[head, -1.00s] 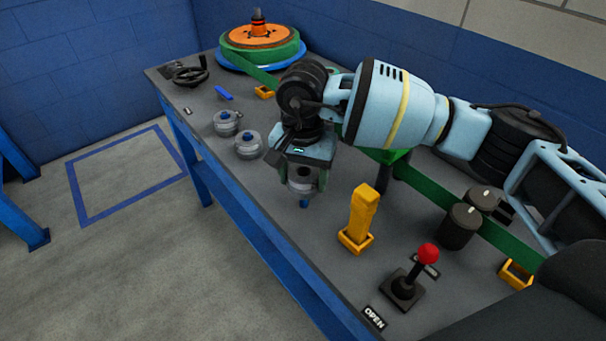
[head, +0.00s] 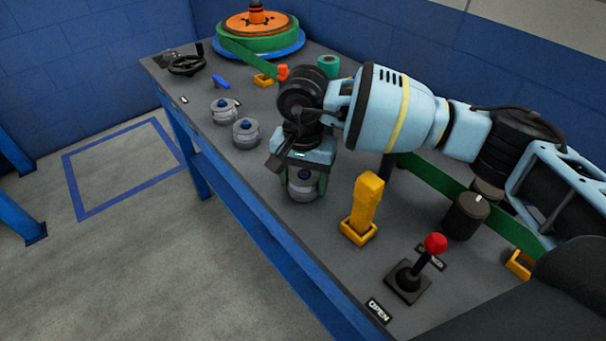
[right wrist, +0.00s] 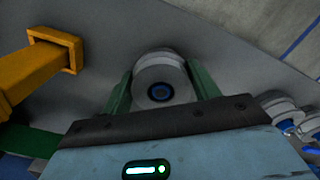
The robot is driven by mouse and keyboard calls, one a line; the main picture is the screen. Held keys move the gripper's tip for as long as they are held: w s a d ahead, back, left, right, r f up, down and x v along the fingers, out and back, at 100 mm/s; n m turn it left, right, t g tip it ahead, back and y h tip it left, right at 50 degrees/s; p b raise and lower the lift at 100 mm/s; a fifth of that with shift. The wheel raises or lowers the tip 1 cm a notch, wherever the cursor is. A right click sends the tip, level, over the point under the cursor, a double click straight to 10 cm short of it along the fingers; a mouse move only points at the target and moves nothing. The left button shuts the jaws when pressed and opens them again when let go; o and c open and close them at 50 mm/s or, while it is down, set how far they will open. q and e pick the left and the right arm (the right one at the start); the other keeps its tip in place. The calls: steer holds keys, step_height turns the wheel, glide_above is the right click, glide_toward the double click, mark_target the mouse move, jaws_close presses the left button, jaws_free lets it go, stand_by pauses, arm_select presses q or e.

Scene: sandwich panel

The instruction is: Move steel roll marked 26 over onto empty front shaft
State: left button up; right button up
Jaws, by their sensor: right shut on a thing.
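My right gripper (head: 306,181) is shut on a grey steel roll (head: 303,192) near the front edge of the panel (head: 330,226). Its green fingers grip the roll from both sides, as the right wrist view also shows with the roll (right wrist: 160,68) between them. No marking 26 is readable. My left gripper is not in view.
Two more steel rolls (head: 246,133) (head: 225,111) stand behind, to the left. A yellow post (head: 366,203) stands close to the right of the gripper. A red-knobbed joystick (head: 435,244) and a black knob (head: 466,215) are farther right. A green strip (head: 440,180) runs behind.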

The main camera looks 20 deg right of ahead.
steer(key=shift+f, duration=0.35)
steer(key=o, duration=1.3)
steer(key=shift+f, duration=0.1)
